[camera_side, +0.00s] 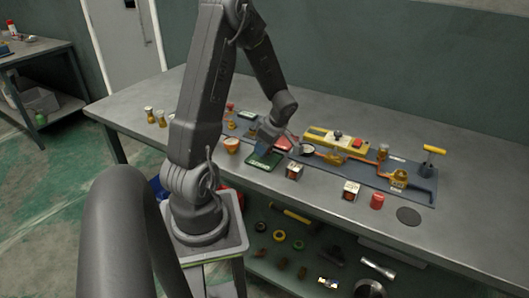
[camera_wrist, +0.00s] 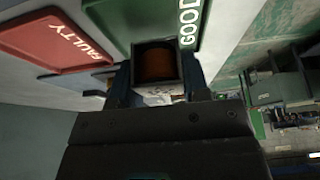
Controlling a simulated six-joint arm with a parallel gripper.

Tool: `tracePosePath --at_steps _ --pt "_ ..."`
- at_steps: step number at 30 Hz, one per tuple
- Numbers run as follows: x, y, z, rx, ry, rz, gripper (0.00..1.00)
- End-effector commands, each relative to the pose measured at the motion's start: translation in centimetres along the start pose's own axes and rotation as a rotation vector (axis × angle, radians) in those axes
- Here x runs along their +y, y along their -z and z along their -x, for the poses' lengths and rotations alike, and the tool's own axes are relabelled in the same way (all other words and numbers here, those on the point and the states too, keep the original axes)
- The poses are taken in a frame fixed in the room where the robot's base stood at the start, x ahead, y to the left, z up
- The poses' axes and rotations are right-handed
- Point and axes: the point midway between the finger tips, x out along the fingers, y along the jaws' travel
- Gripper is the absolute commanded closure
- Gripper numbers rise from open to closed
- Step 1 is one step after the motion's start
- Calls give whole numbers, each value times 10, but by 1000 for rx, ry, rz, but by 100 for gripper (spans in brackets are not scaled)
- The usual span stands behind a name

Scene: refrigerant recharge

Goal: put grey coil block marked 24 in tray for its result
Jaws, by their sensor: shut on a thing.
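My gripper (camera_side: 264,146) is shut on a coil block (camera_wrist: 156,65), held between the two fingers in the wrist view. The block shows a brown-orange coil in a dark frame, with a pale face nearer the camera; I cannot read a number on it. In the wrist view it overlaps the near edge of the green tray (camera_wrist: 120,12) marked GOOD. I cannot tell whether it touches the tray. The green tray also shows below the gripper in the side view (camera_side: 262,160). The red tray (camera_wrist: 60,40) marked FAULTY lies to its left in the wrist view.
Two more coil blocks (camera_side: 294,171) (camera_side: 351,190) stand on the bench to the right, with a red can (camera_side: 377,201) and a dark disc (camera_side: 409,216). An orange cup (camera_side: 231,145) stands left of the green tray. A yellow fixture (camera_side: 337,140) lies behind on the blue mat.

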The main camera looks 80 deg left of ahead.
Motion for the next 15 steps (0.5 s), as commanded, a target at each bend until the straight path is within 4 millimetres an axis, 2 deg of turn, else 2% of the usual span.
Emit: tracePosePath --at_steps 5,15 --pt "0 -8 -20 0 1 -3 84" --pt "0 -9 -22 0 -1 -2 84"
